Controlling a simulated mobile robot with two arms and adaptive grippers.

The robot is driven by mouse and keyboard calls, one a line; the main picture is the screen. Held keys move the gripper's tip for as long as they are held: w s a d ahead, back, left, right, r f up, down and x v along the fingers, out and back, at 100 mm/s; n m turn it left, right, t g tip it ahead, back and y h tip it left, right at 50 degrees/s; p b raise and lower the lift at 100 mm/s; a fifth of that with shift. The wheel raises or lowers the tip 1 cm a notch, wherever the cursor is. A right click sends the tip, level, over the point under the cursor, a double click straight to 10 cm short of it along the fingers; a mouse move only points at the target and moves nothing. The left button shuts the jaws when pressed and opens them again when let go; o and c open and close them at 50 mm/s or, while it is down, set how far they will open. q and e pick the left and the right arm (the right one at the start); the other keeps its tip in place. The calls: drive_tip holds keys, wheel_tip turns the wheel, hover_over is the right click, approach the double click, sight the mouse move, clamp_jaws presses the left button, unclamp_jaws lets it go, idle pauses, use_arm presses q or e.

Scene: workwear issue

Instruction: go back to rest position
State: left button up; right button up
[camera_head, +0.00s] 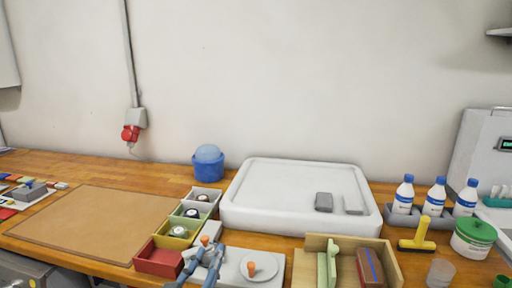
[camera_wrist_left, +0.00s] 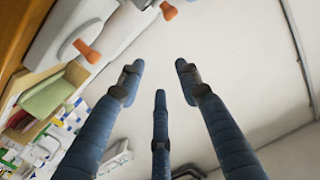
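My left gripper (camera_head: 208,262) shows at the bottom of the head view, in front of the row of small bins and beside a pale board with orange knobs. In the left wrist view its blue fingers (camera_wrist_left: 160,85) are spread apart with nothing between them. Beyond the fingers is the plain wall. My right gripper does not show in either view.
A wooden counter (camera_head: 452,262) holds a brown mat (camera_head: 90,222), a white tray (camera_head: 290,170) with two grey blocks, a red bin (camera_head: 158,262), a blue tub (camera_head: 208,170), a wooden box (camera_head: 312,243), a yellow tool (camera_head: 418,238) and a green-lidded tub (camera_head: 473,240). White bottles (camera_head: 403,197) stand at right.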

use_arm(q)
drive_tip(key=s+a+f+n+g+y, duration=0.1)
drive_tip(key=s+a+f+g, duration=0.15)
drive_tip(key=f, duration=0.35)
drive_tip(key=s+a+f+n+g+y, duration=0.1)
drive_tip(key=s+a+f+g, duration=0.15)
drive_tip(key=f, duration=0.35)
drive_tip(key=s+a+f+g, duration=0.35)
drive_tip(key=s+f, duration=0.45)
drive_tip(key=s, duration=0.4)
drive_tip(key=s+a+f+g, duration=0.2)
drive_tip(key=s+f+g, duration=0.4)
drive_tip(key=s, duration=0.5)
wheel_tip(320, 180, down, 26)
drive_tip(key=s, duration=0.2)
drive_tip(key=s+a+f+g, duration=0.2)
drive_tip(key=s+f, duration=1.6)
drive_tip(key=shift+a+m+y, duration=0.3)
drive_tip(key=shift+a+y, duration=0.1)
